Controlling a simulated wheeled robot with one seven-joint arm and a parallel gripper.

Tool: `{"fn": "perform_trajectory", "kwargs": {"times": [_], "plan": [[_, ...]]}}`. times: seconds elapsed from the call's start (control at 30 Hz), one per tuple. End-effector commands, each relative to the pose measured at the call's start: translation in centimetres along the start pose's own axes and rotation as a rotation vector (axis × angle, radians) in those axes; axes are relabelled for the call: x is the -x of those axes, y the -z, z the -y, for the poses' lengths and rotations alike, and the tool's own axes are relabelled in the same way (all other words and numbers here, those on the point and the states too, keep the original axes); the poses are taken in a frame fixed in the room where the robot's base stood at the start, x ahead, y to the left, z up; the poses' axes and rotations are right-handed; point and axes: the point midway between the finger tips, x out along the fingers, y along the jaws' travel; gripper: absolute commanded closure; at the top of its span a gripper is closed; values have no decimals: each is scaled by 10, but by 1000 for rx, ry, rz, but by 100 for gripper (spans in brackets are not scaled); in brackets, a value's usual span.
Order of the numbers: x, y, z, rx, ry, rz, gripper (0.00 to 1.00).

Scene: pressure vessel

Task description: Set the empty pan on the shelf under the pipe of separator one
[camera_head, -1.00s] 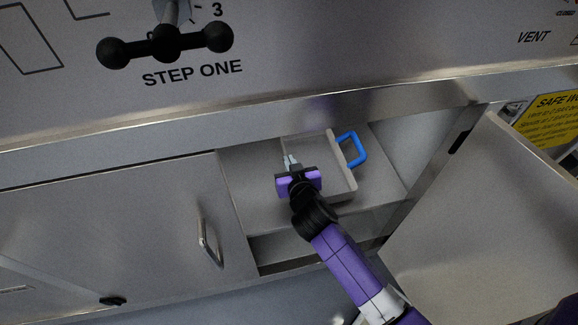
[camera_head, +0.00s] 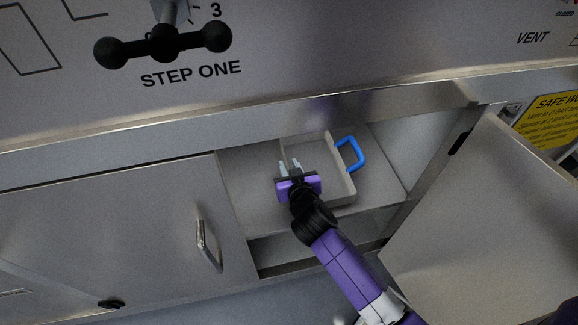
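A shallow grey pan (camera_head: 322,160) with a blue handle (camera_head: 351,154) on its right side sits on the shelf (camera_head: 378,180) inside the open cabinet. My gripper (camera_head: 290,168) is at the pan's left front part, with its two pale fingertips pointing into the cabinet and a gap between them. The fingertips are close to the pan's left wall; whether they touch it I cannot tell. The pan looks empty where its floor shows; my gripper hides its front left corner. No pipe can be made out above the pan.
An open cabinet door (camera_head: 490,215) stands at the right. A closed door with a metal handle (camera_head: 208,246) is at the left. The cabinet's upper front edge (camera_head: 300,112) overhangs the opening. A black three-knob handle (camera_head: 163,43) is on the panel marked STEP ONE.

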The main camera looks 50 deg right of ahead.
Motion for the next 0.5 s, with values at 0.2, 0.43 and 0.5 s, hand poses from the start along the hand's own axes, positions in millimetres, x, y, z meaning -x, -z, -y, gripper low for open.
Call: {"fn": "perform_trajectory", "kwargs": {"times": [0.2,0.43,0.5], "plan": [[39,-1,0,1,2,2,76],[86,-1,-1,1,0,3,76],[97,-1,0,1,0,3,76]]}}
